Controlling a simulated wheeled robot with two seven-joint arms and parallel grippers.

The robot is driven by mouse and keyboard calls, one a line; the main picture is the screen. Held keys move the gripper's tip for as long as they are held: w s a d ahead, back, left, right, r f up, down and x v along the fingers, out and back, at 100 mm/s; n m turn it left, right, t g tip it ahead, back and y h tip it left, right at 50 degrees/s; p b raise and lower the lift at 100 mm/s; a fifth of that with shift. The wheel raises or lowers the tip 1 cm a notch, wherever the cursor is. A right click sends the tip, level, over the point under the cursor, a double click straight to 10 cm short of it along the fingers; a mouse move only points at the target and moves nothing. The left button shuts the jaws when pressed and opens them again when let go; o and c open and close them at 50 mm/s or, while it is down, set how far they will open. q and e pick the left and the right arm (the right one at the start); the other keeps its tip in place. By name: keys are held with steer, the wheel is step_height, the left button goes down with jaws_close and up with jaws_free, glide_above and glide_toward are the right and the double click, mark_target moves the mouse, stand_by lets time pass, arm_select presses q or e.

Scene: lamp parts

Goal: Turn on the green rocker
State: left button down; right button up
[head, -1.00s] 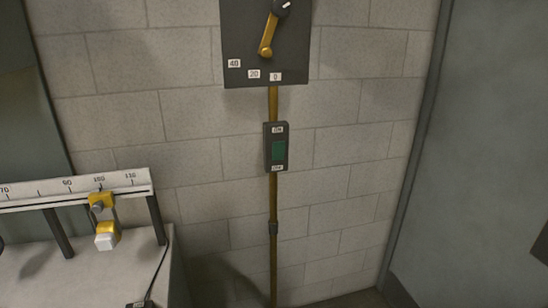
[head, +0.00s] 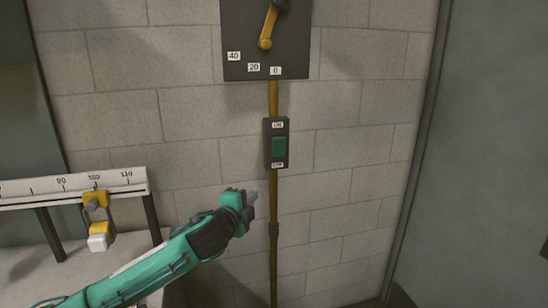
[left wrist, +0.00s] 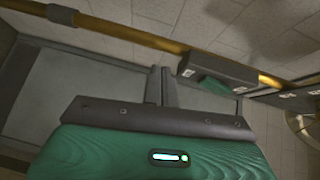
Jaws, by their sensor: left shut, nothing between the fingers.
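The green rocker (head: 279,147) sits in a dark switch box (head: 268,145) on the wall, with an ON label above it and what looks like an OFF label below. I cannot tell which way the rocker is tilted. In the left wrist view the green rocker (left wrist: 213,85) shows on its box (left wrist: 225,68), to the right of the fingers. My left gripper (head: 253,197) is shut and empty, below and left of the box and apart from it. Its closed fingers (left wrist: 161,86) also show in the left wrist view. My right gripper is not in view.
A yellow conduit (head: 273,204) runs down the wall through the box. Above hangs a dark panel (head: 290,55) with a yellow lever (head: 267,28). At left, a scale bar (head: 128,180) with a yellow slider (head: 96,207) stands on a bench. The wall right of the box is clear.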

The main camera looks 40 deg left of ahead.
arm_select(q)
steer(key=s+d+r+m+t+h, duration=0.1)
steer(key=s+d+r+m, duration=0.1)
steer(key=r, duration=0.3)
steer(key=s+d+r+m+t+b, duration=0.1)
steer(key=s+d+r+m+t, duration=0.1)
steer(key=s+d+r, duration=0.2)
step_height(320, 180, up, 2)
steer(key=shift+s+d+r+h, duration=0.15)
steer(key=shift+d+r+h, duration=0.1)
steer(key=shift+d+h, duration=0.2)
steer(key=p, duration=0.5)
glide_toward(282, 139)
steer(key=w+d, duration=0.3)
steer(key=shift+w+a+r+p, duration=0.2)
steer(key=shift+w+a+r, duration=0.05)
steer(key=shift+w+a, duration=0.3)
steer(key=shift+w+a+r+p, duration=0.2)
steer(key=shift+w+a, duration=0.2)
steer(key=shift+a, duration=0.25)
steer(key=shift+w+a, duration=0.25)
steer(key=shift+a, duration=0.2)
steer(key=shift+w, duration=0.1)
